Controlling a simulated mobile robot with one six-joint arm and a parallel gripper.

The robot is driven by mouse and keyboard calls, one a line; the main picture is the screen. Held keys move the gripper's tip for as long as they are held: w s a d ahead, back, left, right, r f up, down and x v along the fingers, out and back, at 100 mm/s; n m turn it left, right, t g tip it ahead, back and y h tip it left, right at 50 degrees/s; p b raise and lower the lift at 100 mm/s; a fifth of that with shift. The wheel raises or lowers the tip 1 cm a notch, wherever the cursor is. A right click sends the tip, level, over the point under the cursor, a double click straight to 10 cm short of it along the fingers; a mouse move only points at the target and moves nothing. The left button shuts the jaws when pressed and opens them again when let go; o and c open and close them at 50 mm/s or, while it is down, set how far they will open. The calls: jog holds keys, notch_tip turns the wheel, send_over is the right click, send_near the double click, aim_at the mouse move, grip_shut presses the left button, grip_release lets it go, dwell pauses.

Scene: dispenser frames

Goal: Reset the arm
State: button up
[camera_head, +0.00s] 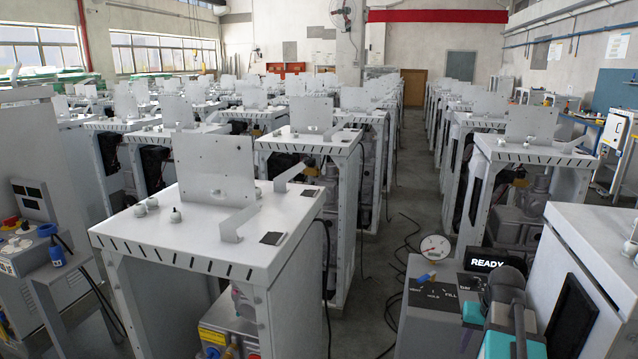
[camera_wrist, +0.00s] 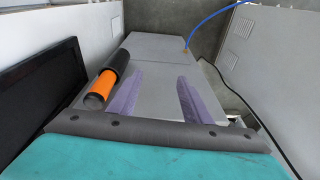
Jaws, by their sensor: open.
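My gripper (camera_wrist: 158,95) shows in the wrist view as two purple fingers set well apart. Nothing is between them, only a plain grey surface (camera_wrist: 165,50) behind. A black and orange cylinder (camera_wrist: 103,88) is just left of the left finger; I cannot tell whether it touches it. In the head view my arm (camera_head: 508,300), teal and dark grey, stands at the bottom right. It is in front of a grey control panel (camera_head: 432,292) with a round gauge (camera_head: 435,248) and a display (camera_head: 486,263) reading READY. My fingers cannot be made out in the head view.
White-topped dispenser frames (camera_head: 190,230) fill the left and middle in rows. Another frame (camera_head: 530,150) stands behind the panel, and a white cabinet (camera_head: 590,235) is close at right. An aisle (camera_head: 408,190) with dark cables runs back. A blue hose (camera_wrist: 210,22) crosses the wrist view's top.

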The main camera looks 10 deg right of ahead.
jog(key=s+a+f+n+g+y, duration=0.1)
jog(key=s+a+f+n+g, duration=0.15)
jog(key=a+f, duration=0.85)
jog(key=s+a+f+n+g+y, duration=0.15)
jog(key=s+a+f, duration=0.25)
jog(key=a+f, duration=0.7)
jog(key=s+a+f+g+h, duration=0.1)
jog(key=s+a+f, duration=0.3)
jog(key=s+f, duration=0.5)
jog(key=s+a+f+n+g+h, duration=0.1)
jog(key=s+a+f, duration=0.4)
jog(key=s+f, duration=0.5)
jog(key=shift+s+f+g, duration=0.25)
jog(key=shift+s+g, duration=0.55)
jog(key=shift+g, duration=0.1)
